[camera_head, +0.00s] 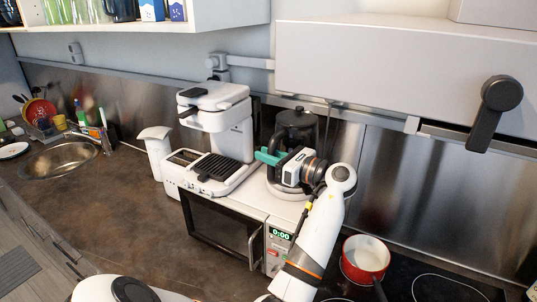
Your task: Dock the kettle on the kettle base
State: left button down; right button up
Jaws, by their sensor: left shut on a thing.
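The dark kettle (297,124) stands upright above the right part of the microwave top, near the back wall. My left gripper (269,157), with teal fingers, is in front of it and shut on it, apparently at the handle. The gripper and wrist hide the grip and much of the kettle's lower part. A pale round rim, which looks like the kettle base (284,193), shows low under the gripper on the microwave top. I cannot tell whether the kettle touches it. My right gripper is not in view.
A white coffee machine (216,125) stands close left of the kettle, on the microwave (222,236). A grey wall cabinet (390,70) overhangs at the right. A red pot (364,259) sits on the hob. The brown counter (100,215) at left is mostly clear.

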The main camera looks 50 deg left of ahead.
pick_arm(q)
jog(key=c, duration=1.6)
grip_release()
jog(key=shift+s, duration=0.1)
jog(key=shift+d+f, duration=0.1)
jog(key=shift+f, duration=0.1)
jog(key=shift+w+d+r+p, duration=0.1)
jog(key=shift+w+d+p, duration=0.15)
jog(key=shift+d, duration=0.45)
jog(key=p+v, duration=0.2)
jog(key=v, duration=0.7)
jog(key=shift+d+p, duration=0.25)
jog(key=shift+p, duration=0.1)
